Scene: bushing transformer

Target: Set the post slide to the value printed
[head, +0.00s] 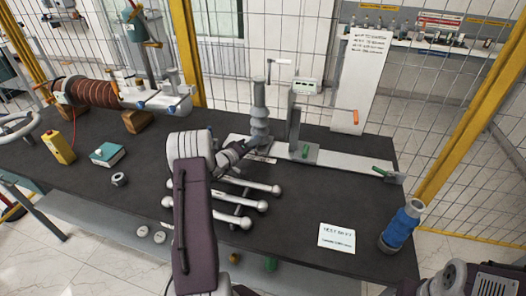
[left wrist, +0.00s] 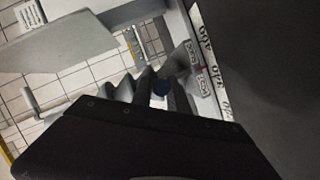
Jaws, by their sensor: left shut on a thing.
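A ribbed grey post (head: 260,118) stands upright at the left part of a pale rail (head: 345,163). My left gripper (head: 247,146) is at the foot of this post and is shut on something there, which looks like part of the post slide. In the left wrist view, my left gripper (left wrist: 160,85) closes around a dark round piece, and the contact is partly hidden. A white scale strip (left wrist: 208,50) with printed numbers runs beside it; I cannot read a setting surely. A white printed sheet (head: 337,236) lies front right; its small print is too small to read.
A second upright with a display box (head: 304,87) stands on the rail, with green knobs nearby. Silver ball-ended bars (head: 245,188) lie in front. A blue-and-grey bushing (head: 401,227) stands at the right edge. The left has a yellow box (head: 58,147) and teal box (head: 107,154).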

